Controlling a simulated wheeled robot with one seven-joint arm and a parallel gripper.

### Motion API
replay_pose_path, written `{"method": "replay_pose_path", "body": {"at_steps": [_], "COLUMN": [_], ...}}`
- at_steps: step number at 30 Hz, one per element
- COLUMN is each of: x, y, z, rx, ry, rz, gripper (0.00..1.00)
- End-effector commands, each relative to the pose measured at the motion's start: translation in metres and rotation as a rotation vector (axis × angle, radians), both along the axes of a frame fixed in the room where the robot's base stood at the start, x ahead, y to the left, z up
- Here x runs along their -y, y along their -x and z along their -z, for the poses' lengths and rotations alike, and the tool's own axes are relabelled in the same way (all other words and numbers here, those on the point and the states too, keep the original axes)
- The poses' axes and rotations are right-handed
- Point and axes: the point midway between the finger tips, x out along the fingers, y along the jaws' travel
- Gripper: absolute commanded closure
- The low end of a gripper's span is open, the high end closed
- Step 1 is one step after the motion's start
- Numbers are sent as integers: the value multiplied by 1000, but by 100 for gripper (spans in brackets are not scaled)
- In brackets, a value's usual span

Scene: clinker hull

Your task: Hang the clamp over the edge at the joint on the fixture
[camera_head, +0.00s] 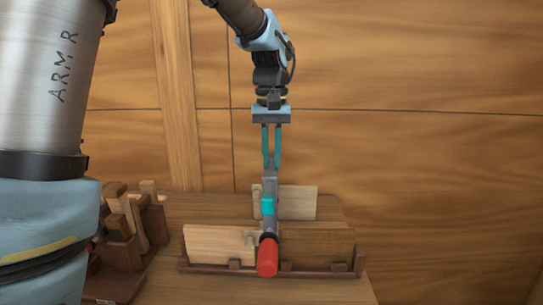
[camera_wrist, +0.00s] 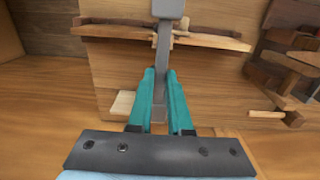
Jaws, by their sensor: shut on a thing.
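In the wrist view the bar (camera_wrist: 162,45) runs away from between my fingertips (camera_wrist: 160,74). The fixture (camera_head: 310,273) is a brown rail holding a light board (camera_head: 215,243) and a darker board (camera_head: 318,244) side by side. In the head view the clamp hangs in front of their joint and hides it. I cannot tell whether it touches the boards.
A pale upright board (camera_head: 298,203) stands behind the fixture. A rack with wooden-handled tools (camera_head: 122,225) stands at the left of the bench (camera_head: 195,207). A plank wall (camera_head: 400,150) rises behind. The bench has bare room behind the fixture.

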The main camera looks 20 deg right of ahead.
Motion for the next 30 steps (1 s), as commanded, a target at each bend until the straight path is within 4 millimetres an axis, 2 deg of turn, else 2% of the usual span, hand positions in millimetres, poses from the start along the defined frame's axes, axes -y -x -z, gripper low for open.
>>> {"method": "replay_pose_path", "body": {"at_steps": [1,30], "x": [0,0], "y": [0,0], "z": [7,90], "rx": [0,0], "ry": [1,0], "rz": [0,1], "gripper": [100,100]}}
